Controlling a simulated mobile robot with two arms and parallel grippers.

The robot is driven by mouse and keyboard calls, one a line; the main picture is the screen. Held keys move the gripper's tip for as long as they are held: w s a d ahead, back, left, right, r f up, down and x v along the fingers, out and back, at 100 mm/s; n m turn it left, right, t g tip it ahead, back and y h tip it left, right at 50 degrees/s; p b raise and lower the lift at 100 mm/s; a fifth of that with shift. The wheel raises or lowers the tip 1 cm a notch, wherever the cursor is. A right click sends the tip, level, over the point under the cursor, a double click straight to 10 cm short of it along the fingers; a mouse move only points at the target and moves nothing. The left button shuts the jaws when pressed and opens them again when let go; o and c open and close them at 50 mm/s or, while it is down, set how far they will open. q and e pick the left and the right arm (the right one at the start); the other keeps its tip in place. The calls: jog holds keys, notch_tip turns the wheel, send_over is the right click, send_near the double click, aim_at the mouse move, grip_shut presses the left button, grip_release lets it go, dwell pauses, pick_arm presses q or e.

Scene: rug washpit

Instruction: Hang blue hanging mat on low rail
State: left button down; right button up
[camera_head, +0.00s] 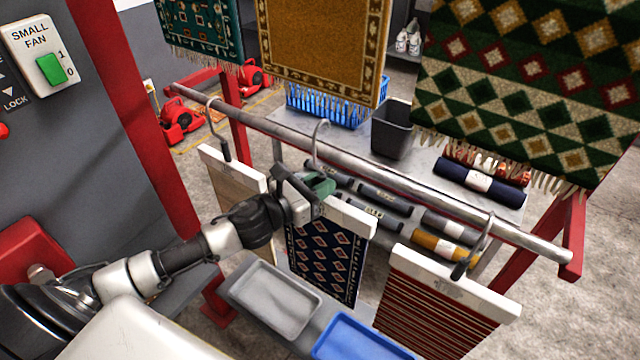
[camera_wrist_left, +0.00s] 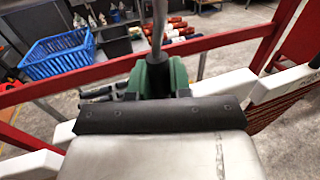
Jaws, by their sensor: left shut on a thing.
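The blue hanging mat (camera_head: 325,262), dark navy with red and white diamonds, hangs from a white-topped hanger in the head view. My left gripper (camera_head: 318,186) is shut on this hanger at its hook's base; in the left wrist view the grey hook stem (camera_wrist_left: 159,35) rises between its green fingers (camera_wrist_left: 160,76). The hook (camera_head: 320,138) crosses the low rail (camera_head: 390,180), a grey metal tube, in the picture. Its top shows higher above the rail than the neighbouring hooks do; I cannot tell whether it touches. My right gripper is not in view.
A beige mat (camera_head: 233,187) hangs left and a red striped mat (camera_head: 440,308) right, with the blue mat between them. Behind the rail are a table with rolled mats (camera_head: 478,184) and a dark bin (camera_head: 392,130). A grey tray (camera_head: 275,300) and blue tray (camera_head: 355,340) lie below.

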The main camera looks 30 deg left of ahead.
pick_arm(q)
jog(key=shift+f, duration=0.15)
jog(key=shift+f+b, duration=1.9)
jog(key=shift+f, duration=0.05)
jog(key=c, duration=1)
grip_release()
jog(key=shift+o, duration=0.2)
jog(key=shift+f, duration=0.1)
jog(key=b+v, duration=0.4)
jog(key=v, duration=0.7)
